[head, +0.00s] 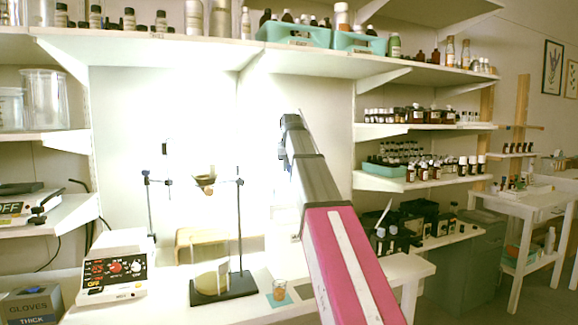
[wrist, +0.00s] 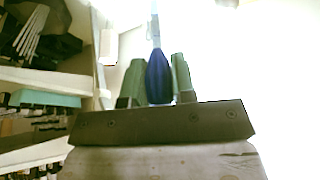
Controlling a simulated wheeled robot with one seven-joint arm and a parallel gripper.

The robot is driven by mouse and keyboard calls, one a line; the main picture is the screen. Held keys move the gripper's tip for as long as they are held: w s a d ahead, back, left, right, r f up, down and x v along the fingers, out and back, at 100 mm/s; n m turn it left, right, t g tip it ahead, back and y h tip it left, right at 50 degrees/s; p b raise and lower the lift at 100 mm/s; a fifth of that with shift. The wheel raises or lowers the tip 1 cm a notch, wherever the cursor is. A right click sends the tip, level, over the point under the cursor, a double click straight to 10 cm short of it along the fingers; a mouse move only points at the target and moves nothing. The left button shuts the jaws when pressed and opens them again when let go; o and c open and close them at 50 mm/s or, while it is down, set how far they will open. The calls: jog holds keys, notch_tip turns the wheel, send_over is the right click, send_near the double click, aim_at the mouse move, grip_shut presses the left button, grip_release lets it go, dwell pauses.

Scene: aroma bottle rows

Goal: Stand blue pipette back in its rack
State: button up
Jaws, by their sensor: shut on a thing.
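In the wrist view the blue pipette (wrist: 158,78) has a dark blue bulb and a pale thin stem that runs up out of the picture. My gripper (wrist: 159,80) is shut on the bulb, with one green finger on each side. In the head view my arm reaches up and away over the bench, and its far end hides the fingers and the pipette. I cannot make out the pipette's rack for certain in either view.
A stand (head: 240,225) with clamps and a heavy base is on the bench. A white device (head: 115,268) with dials is at left. A small jar (head: 279,289) sits on a teal mat. Shelves of bottles (head: 430,168) line the right, and a shelf (head: 150,48) runs overhead.

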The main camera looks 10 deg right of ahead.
jog(key=shift+f, duration=2.95)
dwell(0.9)
jog(key=o, duration=0.7)
jog(key=shift+c, duration=0.2)
jog(key=shift+v, duration=2.5)
jog(key=shift+r, duration=0.15)
jog(key=shift+r, duration=2.35)
